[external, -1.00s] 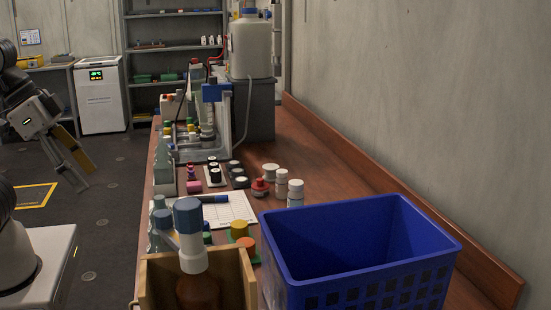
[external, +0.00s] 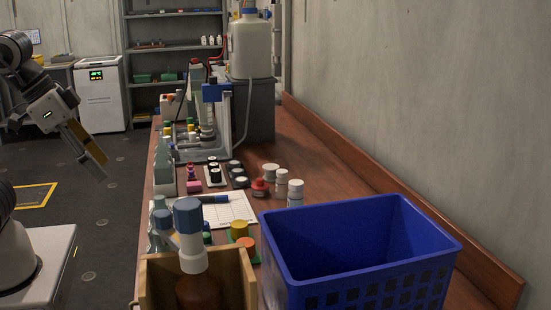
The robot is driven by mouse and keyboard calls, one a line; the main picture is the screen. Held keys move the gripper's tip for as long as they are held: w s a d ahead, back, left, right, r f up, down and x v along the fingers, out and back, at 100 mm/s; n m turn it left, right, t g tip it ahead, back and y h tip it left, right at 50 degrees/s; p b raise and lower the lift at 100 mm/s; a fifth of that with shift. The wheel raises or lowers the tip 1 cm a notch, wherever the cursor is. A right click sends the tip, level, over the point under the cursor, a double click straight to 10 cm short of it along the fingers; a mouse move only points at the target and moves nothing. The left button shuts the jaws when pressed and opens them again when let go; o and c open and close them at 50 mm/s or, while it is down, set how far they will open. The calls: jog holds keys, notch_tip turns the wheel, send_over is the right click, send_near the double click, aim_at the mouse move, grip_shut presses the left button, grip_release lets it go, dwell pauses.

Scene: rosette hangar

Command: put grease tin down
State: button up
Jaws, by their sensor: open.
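My gripper (external: 101,170) is open at the left, over the dark floor and to the left of the bench. It points down and to the right, and nothing shows between its fingers. I cannot tell for sure which item is the grease tin. Low round containers stand on the bench: a red one (external: 260,188), dark ones with pale lids (external: 240,182), and a yellow one (external: 239,229) on a green piece. All are well apart from my gripper.
A blue crate (external: 360,265) and a wooden box (external: 231,283) holding a brown bottle (external: 197,290) fill the near end of the bench (external: 345,170). White-lidded jars (external: 296,193) and a paper sheet (external: 236,209) lie beyond. The bench is clear along the right wall.

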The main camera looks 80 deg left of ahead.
jog(key=w+a+n+y, duration=0.3)
jog(key=w+a, duration=0.6)
jog(key=w, duration=0.3)
jog(key=n+y, duration=0.2)
jog(key=n, duration=0.3)
send_over(258, 185)
jog(key=s+d, duration=0.4)
jog(key=f, duration=1.8)
jog(key=shift+a+f, duration=0.15)
jog(key=shift+a, duration=0.05)
jog(key=shift+w+a+f, duration=0.1)
jog(key=shift+w+f, duration=0.1)
jog(key=shift+f, duration=0.1)
jog(key=shift+x, duration=1.3)
jog(key=shift+x, duration=2.6)
